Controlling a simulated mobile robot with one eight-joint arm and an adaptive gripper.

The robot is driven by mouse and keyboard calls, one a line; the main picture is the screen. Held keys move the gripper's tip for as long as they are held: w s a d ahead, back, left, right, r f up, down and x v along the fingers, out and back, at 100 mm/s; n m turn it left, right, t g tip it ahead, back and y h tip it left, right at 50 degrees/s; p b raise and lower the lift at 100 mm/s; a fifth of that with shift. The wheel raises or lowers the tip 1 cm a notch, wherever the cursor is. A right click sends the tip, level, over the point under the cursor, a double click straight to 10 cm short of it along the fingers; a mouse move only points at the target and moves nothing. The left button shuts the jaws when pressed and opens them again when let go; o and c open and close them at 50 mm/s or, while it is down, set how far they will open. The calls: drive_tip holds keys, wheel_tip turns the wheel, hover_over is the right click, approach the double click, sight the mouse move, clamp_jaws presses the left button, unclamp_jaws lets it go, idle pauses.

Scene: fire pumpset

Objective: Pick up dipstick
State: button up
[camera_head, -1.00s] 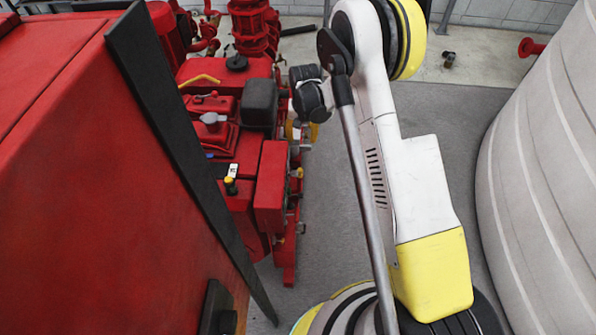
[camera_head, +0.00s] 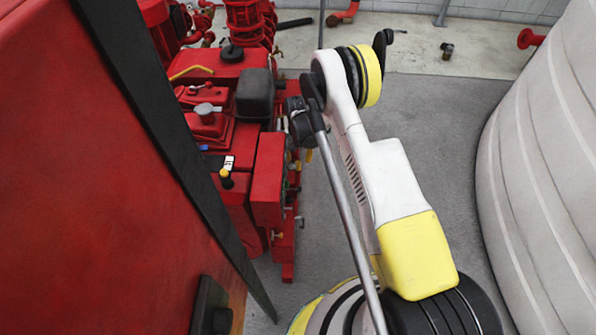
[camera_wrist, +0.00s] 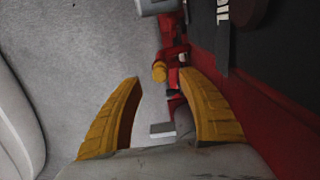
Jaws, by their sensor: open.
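My gripper (camera_wrist: 161,76) is open in the wrist view, its two yellow fingers apart with nothing held between them. A small yellow cylindrical end on a red part (camera_wrist: 159,71) shows between the fingertips; I cannot tell whether it is the dipstick or how far off it is. In the head view a small yellow-topped knob (camera_head: 226,174) stands on the near part of the red engine (camera_head: 215,125), by a white tag. I cannot tell for sure which piece is the dipstick. The fingers are not clearly visible in the head view.
A large red cabinet (camera_head: 90,200) with a black edge fills the left. A big pale ribbed tank (camera_head: 550,170) stands at the right. Red pipework (camera_head: 250,25) stands behind the engine.

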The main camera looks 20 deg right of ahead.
sight(298, 162)
wheel_tip(298, 162, down, 4)
drive_tip(key=shift+r+b, duration=0.2)
drive_tip(key=shift+b, duration=0.5)
drive_tip(key=shift+r, duration=0.1)
drive_tip(key=c, duration=1)
drive_tip(key=shift+r, duration=0.15)
wheel_tip(298, 162, up, 18)
drive_tip(key=p, duration=0.6)
drive_tip(key=shift+p, duration=0.4)
drive_tip(key=shift+f, duration=0.2)
